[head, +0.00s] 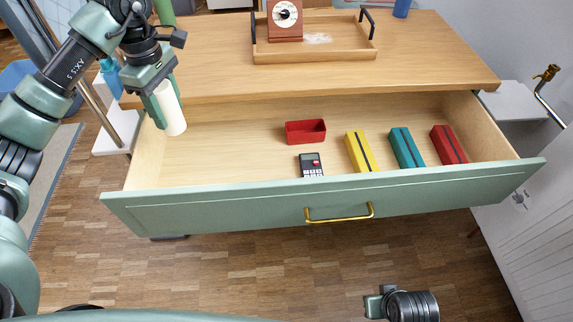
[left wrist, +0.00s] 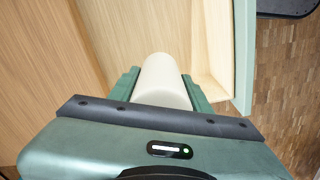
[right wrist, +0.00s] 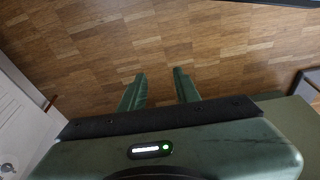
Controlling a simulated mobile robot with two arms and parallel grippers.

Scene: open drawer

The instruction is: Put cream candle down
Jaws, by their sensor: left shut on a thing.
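The cream candle (head: 170,108) is a pale cylinder at the left end of the open drawer (head: 225,160). My left gripper (head: 160,98) is shut on it, and the candle's lower end shows over the drawer's left part. Whether it touches the drawer floor I cannot tell. In the left wrist view the candle (left wrist: 161,82) sits between the two green fingers, with the drawer's wooden wall beside it. My right gripper (right wrist: 160,88) is open and empty over the wooden floor, with its fingers apart. In the head view it shows low at the right (head: 376,302).
The drawer holds a red tray (head: 305,132), a dark calculator-like device (head: 311,165), and yellow (head: 360,152), teal (head: 406,148) and red (head: 449,145) boxes. The drawer's left half is mostly clear. A wooden tray (head: 330,57) with a brown timer (head: 285,20) stands on the top.

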